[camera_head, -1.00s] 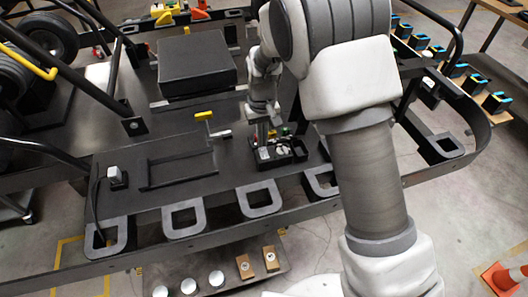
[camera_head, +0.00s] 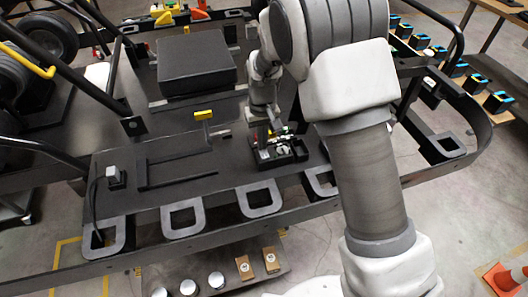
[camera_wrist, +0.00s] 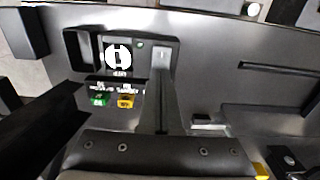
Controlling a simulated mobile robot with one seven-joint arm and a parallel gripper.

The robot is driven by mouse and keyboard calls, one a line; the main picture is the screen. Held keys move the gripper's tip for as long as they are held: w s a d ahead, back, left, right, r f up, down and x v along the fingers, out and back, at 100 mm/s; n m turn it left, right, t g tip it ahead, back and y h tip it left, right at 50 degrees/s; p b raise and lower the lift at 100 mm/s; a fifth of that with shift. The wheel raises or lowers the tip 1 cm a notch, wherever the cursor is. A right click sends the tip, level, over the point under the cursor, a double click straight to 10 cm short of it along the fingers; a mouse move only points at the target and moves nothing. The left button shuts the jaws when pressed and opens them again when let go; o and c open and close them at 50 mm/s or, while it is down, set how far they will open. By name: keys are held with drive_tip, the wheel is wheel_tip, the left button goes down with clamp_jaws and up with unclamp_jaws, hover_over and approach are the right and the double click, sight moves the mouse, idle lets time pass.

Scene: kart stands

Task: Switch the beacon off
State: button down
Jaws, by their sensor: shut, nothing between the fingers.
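No beacon is clearly recognisable.
A black raised block (camera_head: 195,65) stands behind on the kart floor. A yellow-topped handle (camera_head: 204,114) stands left of the box. A grey connector with a cable (camera_head: 116,176) is at the left. Dark tubes and a slotted rim (camera_head: 184,218) border the kart.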

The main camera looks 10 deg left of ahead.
drive_tip(key=shift+f, duration=0.15)
drive_tip(key=shift+r+p, duration=2.2)
drive_tip(key=shift+r, duration=1.3)
